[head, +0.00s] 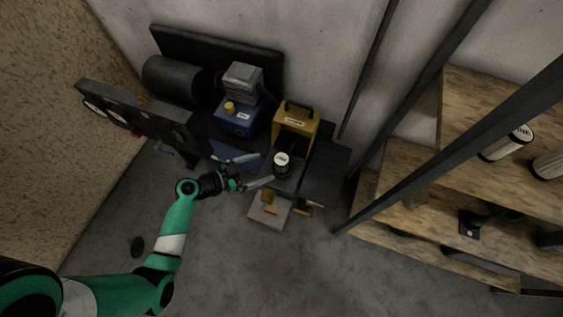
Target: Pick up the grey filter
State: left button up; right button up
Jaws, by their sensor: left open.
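A small dark grey cylinder with a pale round top label (282,161), which looks like the grey filter, stands upright on the dark bench by the yellow case. My left gripper (266,167) comes in from the left, with its two long grey fingers spread apart and nothing between them. The fingertips point at the cylinder and lie just left of it. I cannot tell whether they touch it. My right gripper does not show.
A yellow case (295,125) stands behind the cylinder, and a blue box (236,118) is to its left. A grey box (269,211) sits low in front. Wooden shelves (400,168) with pale labelled cylinders (505,144) and dark slanted posts fill the right. The floor in front is mostly clear.

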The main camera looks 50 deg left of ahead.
aim_at(276, 162)
pick_arm(q)
jog(key=shift+w+f+b, duration=0.15)
jog(key=shift+w+b, duration=0.15)
jog(key=shift+b, duration=0.05)
jog(key=b, duration=0.1)
jog(key=w+f+b, duration=0.1)
jog(key=b, duration=0.1)
jog(key=shift+w+d+f, duration=0.2)
jog(key=shift+w+d, duration=0.05)
jog(key=x, duration=0.2)
jog(key=b+x, duration=0.1)
jog(key=shift+w+d+r, duration=0.1)
jog(key=shift+w+r, duration=0.15)
jog(key=shift+w, duration=0.45)
jog(key=b+x, duration=0.1)
jog(key=x, duration=0.1)
jog(key=b+x, duration=0.1)
jog(key=x, duration=0.2)
jog(key=shift+f+b, duration=0.2)
jog(key=shift+b, duration=0.15)
jog(key=c, duration=1.5)
